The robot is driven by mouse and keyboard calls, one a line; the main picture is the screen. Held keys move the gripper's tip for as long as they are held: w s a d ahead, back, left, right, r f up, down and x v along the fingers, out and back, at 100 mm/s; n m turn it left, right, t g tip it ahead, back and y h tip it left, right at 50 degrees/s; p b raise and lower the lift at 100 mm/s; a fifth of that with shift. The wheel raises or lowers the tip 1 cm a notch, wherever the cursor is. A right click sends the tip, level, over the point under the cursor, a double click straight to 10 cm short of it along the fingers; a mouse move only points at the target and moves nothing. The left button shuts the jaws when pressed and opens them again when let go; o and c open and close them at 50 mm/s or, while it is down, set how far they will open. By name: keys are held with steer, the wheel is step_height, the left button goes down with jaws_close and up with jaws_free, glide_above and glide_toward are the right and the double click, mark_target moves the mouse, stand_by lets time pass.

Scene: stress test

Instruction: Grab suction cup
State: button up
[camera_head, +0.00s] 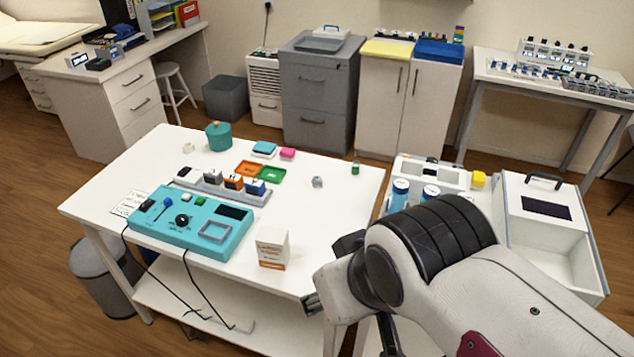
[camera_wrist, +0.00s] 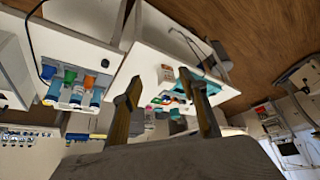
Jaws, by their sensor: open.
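My gripper (camera_head: 312,303) is at the front right edge of the white table (camera_head: 335,215), below and right of the small white-and-orange box (camera_head: 272,248). In the wrist view my gripper (camera_wrist: 159,76) has its two fingers spread, with nothing between them. A small grey rounded object (camera_head: 317,182) lies on the table's right half, apart from my gripper; it may be the suction cup, but it is too small to be sure. I cannot make it out in the wrist view.
A teal control box (camera_head: 190,222) with cables stands at the front left. Orange and green trays (camera_head: 272,175), a teal pot (camera_head: 218,136) and a small green vial (camera_head: 355,168) are farther back. The table around the grey object is clear. A white open-topped machine (camera_head: 550,215) stands right.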

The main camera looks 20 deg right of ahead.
steer(key=w+d+m+t, duration=0.1)
steer(key=w+t, duration=0.3)
steer(key=w, duration=2.5)
steer(key=w+d+f+m+t+h, duration=0.1)
steer(key=w+d+f, duration=0.25)
steer(key=w, duration=0.25)
steer(key=w+d+f+m+h, duration=0.1)
steer(key=w+d+f, duration=0.1)
steer(key=w+f, duration=0.3)
steer(key=w+d+f+m+h, duration=0.2)
steer(key=w+d+f+h, duration=0.2)
steer(key=w+d+f, duration=0.55)
steer(key=m+h, duration=0.1)
glide_toward(317, 181)
steer(key=shift+w+f, duration=0.25)
steer(key=shift+w, duration=0.2)
steer(key=shift+w+f, duration=0.25)
steer(key=shift+w, duration=0.25)
steer(key=shift+f+m, duration=0.4)
steer(key=shift+f, duration=0.05)
steer(key=shift+d, duration=0.1)
